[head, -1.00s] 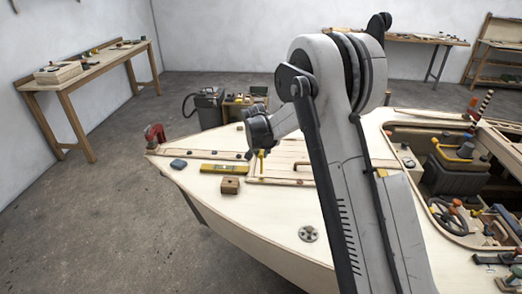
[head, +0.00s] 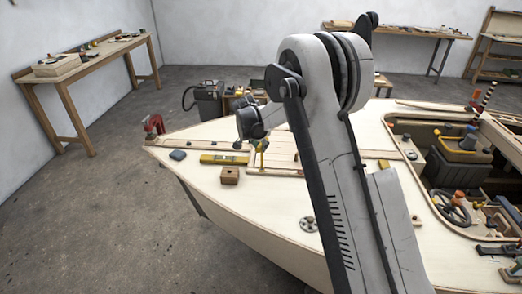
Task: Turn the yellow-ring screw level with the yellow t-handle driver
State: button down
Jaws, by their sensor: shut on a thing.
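My gripper (head: 259,144) hangs low over the pale plywood foredeck, at the end of my bent arm. It is shut on the yellow t-handle driver (head: 262,157), whose thin yellow part points down toward the deck. Most of the driver's handle is hidden by my gripper. I cannot tell whether the tip touches the deck or a screw. The yellow-ring screw is too small or hidden to make out.
A yellow bar-shaped tool (head: 224,159), a wooden block (head: 229,176) and a dark blue-grey object (head: 178,155) lie left of my gripper. A red clamp-like piece (head: 154,124) stands at the bow. A round metal fitting (head: 309,225) sits nearer. My arm covers the middle deck.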

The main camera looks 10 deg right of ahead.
jog(key=shift+m+h, duration=0.3)
jog(key=shift+m, duration=0.3)
jog(key=shift+b, duration=0.4)
